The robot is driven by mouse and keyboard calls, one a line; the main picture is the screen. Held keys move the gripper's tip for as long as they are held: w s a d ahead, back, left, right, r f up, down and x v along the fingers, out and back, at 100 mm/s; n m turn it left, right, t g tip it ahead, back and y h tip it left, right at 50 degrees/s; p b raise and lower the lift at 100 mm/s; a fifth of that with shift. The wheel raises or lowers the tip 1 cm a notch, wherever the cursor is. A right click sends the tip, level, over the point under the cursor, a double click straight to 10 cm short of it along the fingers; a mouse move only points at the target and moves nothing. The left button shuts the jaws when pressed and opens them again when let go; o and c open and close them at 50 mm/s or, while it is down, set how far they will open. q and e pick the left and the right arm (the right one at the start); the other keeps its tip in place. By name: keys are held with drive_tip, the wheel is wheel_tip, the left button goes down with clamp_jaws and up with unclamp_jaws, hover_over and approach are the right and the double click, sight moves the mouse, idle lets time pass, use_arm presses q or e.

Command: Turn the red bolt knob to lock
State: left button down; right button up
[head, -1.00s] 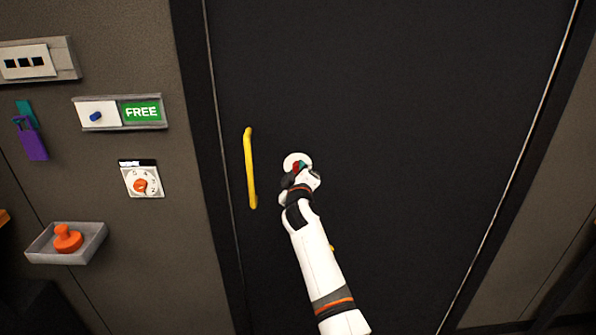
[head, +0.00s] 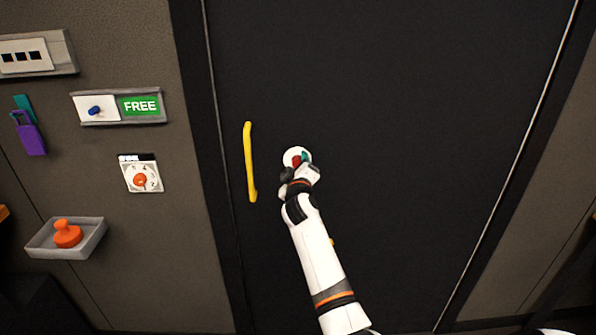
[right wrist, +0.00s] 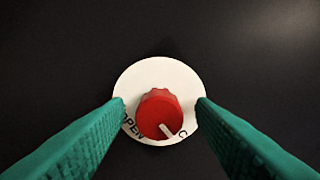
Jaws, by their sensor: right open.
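The red bolt knob (right wrist: 159,113) sits on a round white plate (right wrist: 158,76) on the dark door. In the right wrist view its white pointer line aims down and right, near a letter C; the letters "PEN" show to the left of it. My right gripper (right wrist: 160,112) is open, with one green finger on each side of the knob and gaps between. In the head view my right gripper (head: 299,165) is at the plate (head: 291,154) and partly covers the knob (head: 296,160). My left gripper is not in view.
A yellow handle (head: 249,162) stands on the door left of the knob. On the wall are a FREE sign with slider (head: 118,106), a dial (head: 140,174), a purple padlock (head: 30,135) and a tray (head: 82,246) with an orange knob (head: 67,233).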

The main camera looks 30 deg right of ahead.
drive_tip(key=v, duration=1.2)
drive_tip(key=shift+b, duration=0.45)
drive_tip(key=shift+d, duration=0.1)
drive_tip(key=a+f+n+g+y, duration=0.1)
drive_tip(key=a+f+y, duration=0.15)
drive_tip(key=f, duration=0.75)
drive_tip(key=a+f+n+g+y, duration=0.1)
drive_tip(key=a+f+y, duration=0.15)
drive_tip(key=f, duration=0.75)
drive_tip(key=s+a+f+g+y, duration=0.1)
drive_tip(key=s+a+f+g, duration=0.3)
drive_tip(key=f, duration=0.7)
drive_tip(key=s+a+f+y, duration=0.2)
drive_tip(key=s+f, duration=0.5)
drive_tip(key=f, duration=0.4)
drive_tip(key=s+a+f+m+g+y, duration=0.1)
drive_tip(key=s+f+g, duration=0.1)
drive_tip(key=s+f, duration=0.7)
drive_tip(key=s+a+f+m+g, duration=0.1)
drive_tip(key=s+f+g, duration=0.2)
drive_tip(key=s+f, duration=0.55)
drive_tip(key=s+f+m+g, duration=0.1)
drive_tip(key=s, duration=1)
drive_tip(key=s+f+g, duration=0.2)
drive_tip(key=s, duration=0.9)
drive_tip(key=shift+s+f+m+y, duration=0.25)
drive_tip(key=shift+s+m+y, duration=0.05)
drive_tip(key=shift+s+m, duration=0.1)
